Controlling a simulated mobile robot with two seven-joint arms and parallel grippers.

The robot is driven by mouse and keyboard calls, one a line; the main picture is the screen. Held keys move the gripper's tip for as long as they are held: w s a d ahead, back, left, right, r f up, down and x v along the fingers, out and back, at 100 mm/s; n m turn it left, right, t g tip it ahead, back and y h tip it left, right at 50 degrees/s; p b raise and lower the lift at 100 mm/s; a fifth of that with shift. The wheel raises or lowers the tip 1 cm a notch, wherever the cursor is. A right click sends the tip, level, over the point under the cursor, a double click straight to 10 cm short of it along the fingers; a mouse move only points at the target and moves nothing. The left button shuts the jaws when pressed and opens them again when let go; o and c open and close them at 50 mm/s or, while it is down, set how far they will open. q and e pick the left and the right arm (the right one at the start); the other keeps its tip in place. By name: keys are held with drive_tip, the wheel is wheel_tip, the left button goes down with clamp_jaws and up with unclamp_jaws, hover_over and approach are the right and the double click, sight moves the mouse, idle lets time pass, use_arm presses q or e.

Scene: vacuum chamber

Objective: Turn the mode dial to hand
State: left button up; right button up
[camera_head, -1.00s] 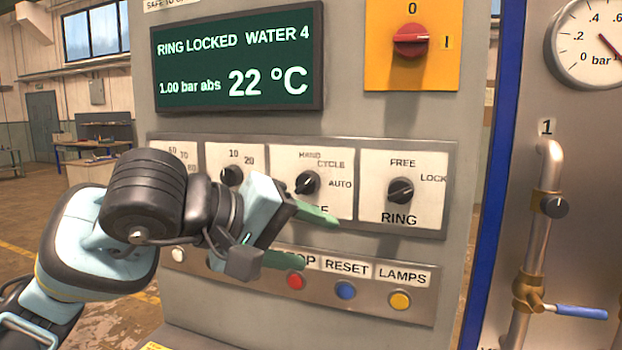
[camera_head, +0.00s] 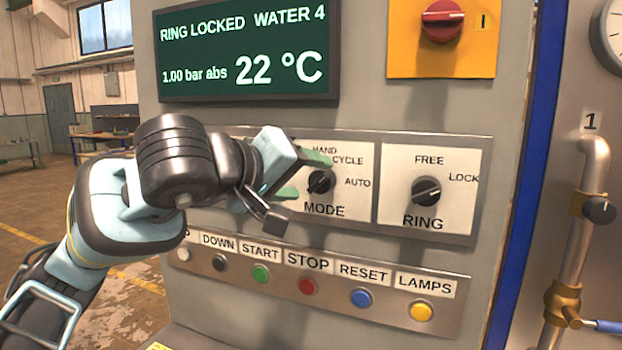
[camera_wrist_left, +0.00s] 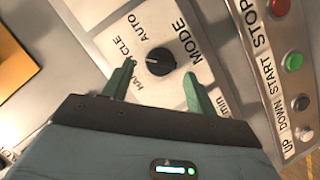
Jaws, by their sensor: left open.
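The mode dial (camera_head: 320,182) is a black knob on a white plate marked HAND, CYCLE and AUTO, with MODE printed below. In the left wrist view the dial (camera_wrist_left: 160,62) lies ahead of and between the two green fingertips. My left gripper (camera_head: 312,175) is open in front of the dial, one finger above it and one lower left. In the left wrist view the gripper (camera_wrist_left: 158,88) holds nothing, and I cannot tell if it touches the knob. Which mark the pointer is at is unclear. My right gripper is not in view.
The RING dial (camera_head: 426,191) is close on the right. Below is a row with START (camera_head: 261,273), STOP (camera_head: 307,286), RESET and LAMPS buttons. A green display (camera_head: 245,50) reads RING LOCKED, and a red switch (camera_head: 442,20) is above. Pipes stand at right.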

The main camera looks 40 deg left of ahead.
sight(311, 185)
use_arm(q)
drive_tip(key=shift+x, duration=1.25)
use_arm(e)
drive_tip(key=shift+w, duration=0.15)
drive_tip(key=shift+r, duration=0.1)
use_arm(q)
drive_tip(key=c, duration=1)
drive_tip(key=shift+f+n+h+b, duration=0.25)
drive_tip(key=shift+n+h+b, duration=0.05)
drive_tip(key=shift+n+b, duration=0.3)
drive_tip(key=shift+a+f+n+t+h+b, duration=0.1)
drive_tip(key=shift+f+n+t+h+b, duration=0.15)
drive_tip(key=shift+n+t+b, duration=0.4)
drive_tip(key=n+t+b, duration=0.1)
drive_tip(key=n+b, duration=0.1)
drive_tip(key=n, duration=0.1)
drive_tip(key=shift+h+b, duration=0.3)
drive_tip(key=shift+h, duration=0.05)
drive_tip(key=shift+n+t+b, duration=0.35)
drive_tip(key=shift+n+b, duration=0.4)
drive_tip(key=shift+n, duration=0.2)
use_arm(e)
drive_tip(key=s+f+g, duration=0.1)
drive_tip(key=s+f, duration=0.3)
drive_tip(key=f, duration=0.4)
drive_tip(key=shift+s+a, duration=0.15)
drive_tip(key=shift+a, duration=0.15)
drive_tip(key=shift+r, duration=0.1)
